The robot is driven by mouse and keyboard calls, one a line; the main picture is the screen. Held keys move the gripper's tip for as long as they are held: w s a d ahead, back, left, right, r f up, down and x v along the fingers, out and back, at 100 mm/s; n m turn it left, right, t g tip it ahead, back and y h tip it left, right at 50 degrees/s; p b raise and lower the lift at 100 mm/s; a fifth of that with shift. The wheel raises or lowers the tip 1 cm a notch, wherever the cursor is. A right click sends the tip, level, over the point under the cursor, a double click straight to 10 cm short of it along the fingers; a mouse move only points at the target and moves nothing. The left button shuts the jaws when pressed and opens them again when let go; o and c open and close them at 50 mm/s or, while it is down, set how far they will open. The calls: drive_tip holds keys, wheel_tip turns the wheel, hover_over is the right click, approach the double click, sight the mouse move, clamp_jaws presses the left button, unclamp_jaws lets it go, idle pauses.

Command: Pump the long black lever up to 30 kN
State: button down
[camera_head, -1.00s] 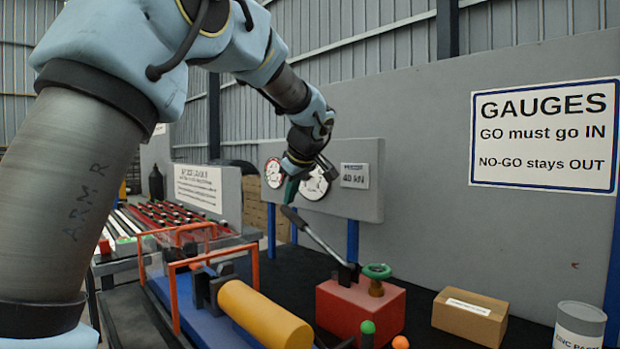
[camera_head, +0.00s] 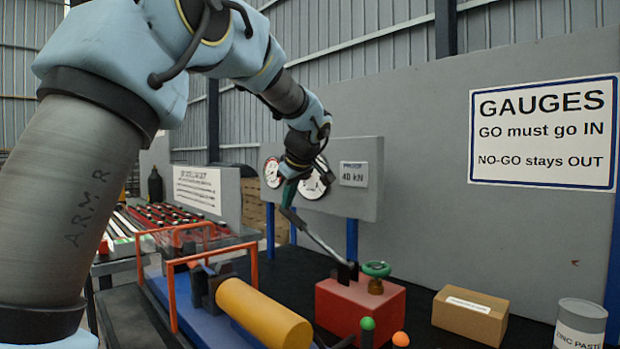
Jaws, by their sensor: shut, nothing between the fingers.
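The long lever (camera_head: 322,246) rises from the red pump block (camera_head: 360,308) and leans up and to the left, with a grey shaft and a black grip (camera_head: 293,216) at its upper end. My gripper (camera_head: 289,195) is shut and points down at the black grip. Its tips are at or very close to the grip; I cannot tell whether they touch. Two round white gauges (camera_head: 314,184) hang on the grey panel behind, the larger one partly hidden by my gripper. Their needle readings are too small to make out.
A green valve wheel (camera_head: 376,268) stands on the red block, close right of the lever's base. A yellow cylinder (camera_head: 262,312) and orange frames (camera_head: 212,284) stand to the left. A cardboard box (camera_head: 470,317) and a grey can (camera_head: 580,324) are at the right.

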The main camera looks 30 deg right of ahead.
sight(285, 212)
drive_tip(key=shift+w+f+b, duration=0.3)
drive_tip(key=shift+f+b, duration=0.25)
drive_tip(key=shift+f, duration=0.15)
drive_tip(key=shift+w+a+f+b, duration=0.1)
drive_tip(key=shift+w+f+b, duration=0.1)
drive_tip(key=shift+f+b, duration=0.45)
drive_tip(key=shift+w+f+b, duration=0.2)
drive_tip(key=shift+f+b, duration=0.5)
drive_tip(key=shift+w+a+f+b, duration=0.1)
drive_tip(key=shift+f+b, duration=0.55)
drive_tip(key=shift+b, duration=0.05)
drive_tip(key=shift+f, duration=0.1)
